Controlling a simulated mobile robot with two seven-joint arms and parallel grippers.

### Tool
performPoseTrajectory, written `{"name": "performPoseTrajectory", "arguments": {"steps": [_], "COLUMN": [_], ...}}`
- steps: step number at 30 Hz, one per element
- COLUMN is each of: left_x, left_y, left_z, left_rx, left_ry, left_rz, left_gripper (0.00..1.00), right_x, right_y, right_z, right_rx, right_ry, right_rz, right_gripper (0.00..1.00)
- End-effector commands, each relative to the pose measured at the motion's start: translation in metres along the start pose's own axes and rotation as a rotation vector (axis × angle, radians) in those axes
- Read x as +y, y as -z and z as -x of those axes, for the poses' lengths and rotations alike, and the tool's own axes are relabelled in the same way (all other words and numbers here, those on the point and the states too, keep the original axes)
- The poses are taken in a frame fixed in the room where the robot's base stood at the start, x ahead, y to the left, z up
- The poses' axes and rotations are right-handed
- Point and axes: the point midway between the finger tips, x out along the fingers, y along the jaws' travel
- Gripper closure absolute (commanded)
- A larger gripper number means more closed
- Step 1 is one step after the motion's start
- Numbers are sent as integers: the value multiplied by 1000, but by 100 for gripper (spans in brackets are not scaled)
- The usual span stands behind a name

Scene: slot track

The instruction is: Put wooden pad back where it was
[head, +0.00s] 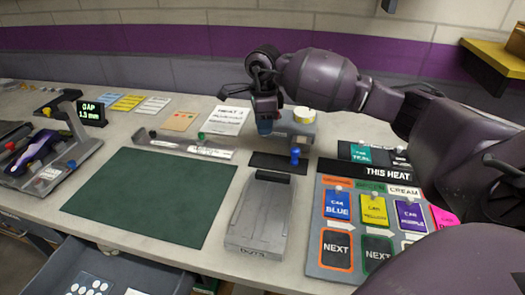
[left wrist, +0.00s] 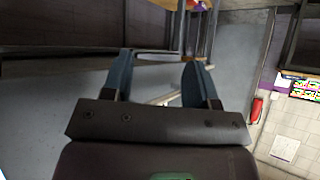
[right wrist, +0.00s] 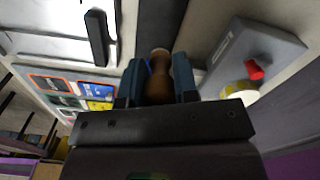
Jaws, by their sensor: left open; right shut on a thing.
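My right gripper (head: 266,122) is above the back of the table, behind the black strip (head: 270,163). In the right wrist view its blue fingers (right wrist: 158,88) are shut on a brown, rounded wooden piece (right wrist: 160,75), which I take for the wooden pad. In the head view the fingers and arm hide most of it, and I cannot tell whether it touches the table. My left gripper (left wrist: 160,82) shows only in the left wrist view. Its fingers are apart with nothing between them, away from the table.
A grey block with a tape roll (head: 304,116) stands just right of my right gripper. A blue knob (head: 295,156) is on the black strip's right end. A grey ramp (head: 258,215), a green mat (head: 150,195) and a card board (head: 330,262) lie in front.

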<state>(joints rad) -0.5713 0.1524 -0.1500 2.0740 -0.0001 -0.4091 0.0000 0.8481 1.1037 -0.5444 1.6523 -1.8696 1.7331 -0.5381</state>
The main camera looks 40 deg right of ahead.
Motion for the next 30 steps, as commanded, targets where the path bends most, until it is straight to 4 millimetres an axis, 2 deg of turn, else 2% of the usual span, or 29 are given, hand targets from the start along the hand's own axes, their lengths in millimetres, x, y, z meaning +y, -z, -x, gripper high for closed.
{"name": "performPoseTrajectory", "arguments": {"steps": [1,6,14,21,24,30], "left_x": [0,2,3,4,4,4], "left_y": [0,4,4,-2,-2,1], "left_z": [-2,-7,-8,-8,-8,-7], "left_rx": [1,11,11,0,1,6], "left_ry": [-1,-4,-4,-4,-4,-4], "left_rz": [-1,-2,4,5,5,4], "left_gripper": [47,47,47,47,47,47], "right_x": [0,0,0,0,0,0], "right_y": [0,0,0,0,0,0], "right_z": [-14,-40,-54,-86,-92,-91], "right_rx": [1,0,0,0,0,0], "right_ry": [-4,-2,0,-3,-1,1], "right_rz": [-1,-2,-1,-1,-1,0], "right_gripper": [96,96,96,96,96,96]}}
